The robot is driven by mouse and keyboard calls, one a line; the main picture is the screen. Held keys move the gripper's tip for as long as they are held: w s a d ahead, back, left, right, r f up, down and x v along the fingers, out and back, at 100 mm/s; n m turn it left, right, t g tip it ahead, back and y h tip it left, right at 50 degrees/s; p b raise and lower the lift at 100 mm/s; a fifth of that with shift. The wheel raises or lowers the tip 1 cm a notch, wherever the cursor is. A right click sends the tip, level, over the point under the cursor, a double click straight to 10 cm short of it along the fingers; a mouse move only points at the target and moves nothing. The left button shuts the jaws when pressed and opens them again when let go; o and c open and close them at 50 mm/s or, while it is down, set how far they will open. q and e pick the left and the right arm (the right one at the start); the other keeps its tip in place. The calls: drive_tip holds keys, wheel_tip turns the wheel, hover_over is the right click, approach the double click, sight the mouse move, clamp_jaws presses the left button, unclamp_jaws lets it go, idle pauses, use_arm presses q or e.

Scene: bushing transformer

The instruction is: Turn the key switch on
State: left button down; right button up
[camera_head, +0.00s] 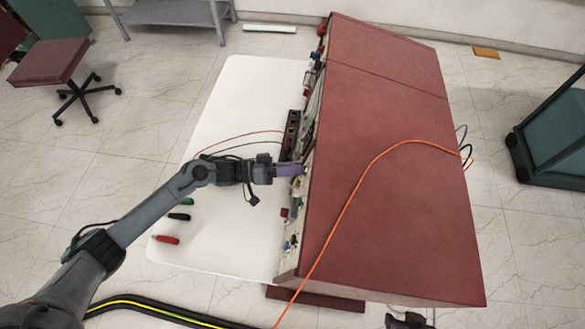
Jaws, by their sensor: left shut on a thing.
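My left arm reaches in from the lower left, and its gripper (289,170) is at the front panel of a large red cabinet (390,160). The gripper is shut at the panel, with its purple fingers against or very close to it. The key switch is too small or hidden behind the fingers to make out. The panel (296,225) is seen at a steep angle, with several small knobs and parts along it. A dark piece at the bottom edge may be part of my right arm, but its gripper cannot be made out.
A white table top (225,110) extends left of the panel. Green and red handled items (167,239) lie on it, and thin red and black wires cross it. An orange cable (352,190) runs over the cabinet. A red chair (50,62) stands at the upper left.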

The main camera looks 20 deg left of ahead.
use_arm(q)
drive_tip(key=shift+f+m+b, duration=0.25)
drive_tip(key=shift+m+b, duration=0.45)
drive_tip(key=shift+m, duration=0.1)
drive_tip(key=shift+w+r+m+g+h+b, duration=0.2)
drive_tip(key=shift+m+g+b, duration=1.05)
drive_tip(key=shift+m+b, duration=2.2)
drive_tip(key=shift+s+f+m+g+h+b, duration=0.1)
drive_tip(key=shift+m+g+h+b, duration=0.25)
drive_tip(key=shift+m+g+b, duration=2)
drive_tip(key=shift+w+r+m+g+h+b, duration=0.1)
drive_tip(key=shift+m+g+h+b, duration=0.15)
drive_tip(key=shift+m+b, duration=4.25)
drive_tip(key=c, duration=1.3)
unclamp_jaws()
drive_tip(key=shift+o, duration=0.2)
drive_tip(key=shift+a, duration=0.15)
drive_tip(key=a, duration=1)
drive_tip(key=shift+a, duration=0.35)
